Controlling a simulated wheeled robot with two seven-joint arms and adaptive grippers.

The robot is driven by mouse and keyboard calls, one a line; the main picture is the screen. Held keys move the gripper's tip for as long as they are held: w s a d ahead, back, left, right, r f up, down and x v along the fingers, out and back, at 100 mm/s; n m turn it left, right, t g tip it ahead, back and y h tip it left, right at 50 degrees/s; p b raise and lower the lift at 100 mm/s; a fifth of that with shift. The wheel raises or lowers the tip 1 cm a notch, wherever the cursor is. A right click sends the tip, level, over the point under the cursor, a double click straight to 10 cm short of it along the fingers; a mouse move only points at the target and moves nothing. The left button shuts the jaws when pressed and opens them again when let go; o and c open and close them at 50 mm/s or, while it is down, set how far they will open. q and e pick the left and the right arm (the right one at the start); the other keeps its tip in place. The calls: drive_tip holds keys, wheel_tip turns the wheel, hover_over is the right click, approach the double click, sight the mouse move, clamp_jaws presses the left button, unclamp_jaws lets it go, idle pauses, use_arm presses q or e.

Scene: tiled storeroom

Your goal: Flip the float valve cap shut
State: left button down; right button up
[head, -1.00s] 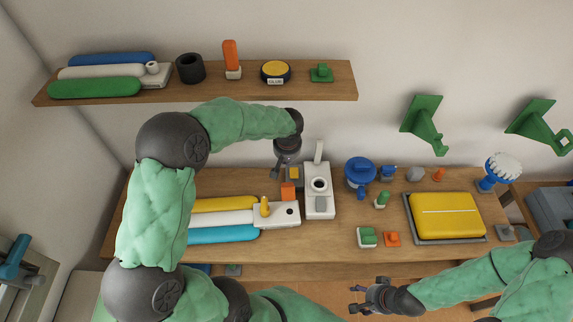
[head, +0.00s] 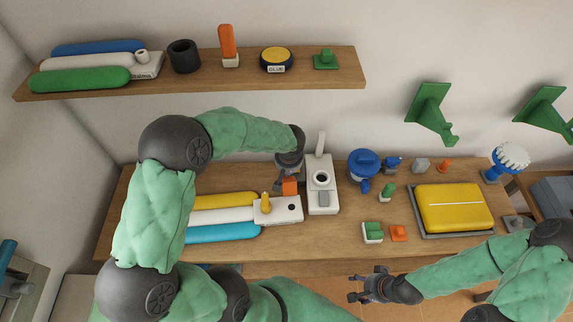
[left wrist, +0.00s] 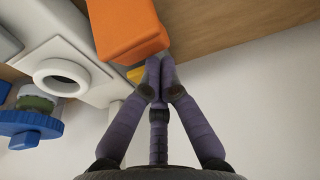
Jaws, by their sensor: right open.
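The float on the bench has a yellow (head: 225,200), a white and a blue tube, joined to a white valve block (head: 272,214) with a dark round hole and a yellow peg (head: 265,201). An orange piece (head: 290,187), which looks like the valve cap, stands upright at the block's far edge. It shows close up in the left wrist view (left wrist: 128,28). My left gripper (left wrist: 160,66) has its fingertips together, just behind the orange piece on the wall side; whether they touch it is unclear. My right gripper (head: 366,284) is open and empty at the bench's front edge.
A white box (head: 322,201) with a round opening and raised flap stands right beside the valve block. A blue pot (head: 363,166), small green and orange parts and a yellow case (head: 453,207) are farther right. A shelf (head: 200,82) hangs above.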

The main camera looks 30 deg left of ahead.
sight(289, 178)
use_arm(q)
drive_tip(key=shift+s+d+r+b, duration=0.4)
drive_tip(key=shift+s+b, duration=0.05)
idle(0.9)
drive_tip(key=shift+s+d+r+b, duration=0.45)
drive_tip(key=shift+s+r+b, duration=0.05)
drive_tip(key=shift+s+b, duration=0.15)
drive_tip(key=shift+s+d+r+b, duration=0.3)
drive_tip(key=shift+s+d+b, duration=0.2)
drive_tip(key=shift+s, duration=0.15)
drive_tip(key=shift+s+d+r+b, duration=0.3)
drive_tip(key=shift+s+d+b, duration=0.2)
drive_tip(key=shift+s, duration=0.1)
drive_tip(key=shift+a+r, duration=0.1)
drive_tip(key=shift+r, duration=0.05)
idle(0.4)
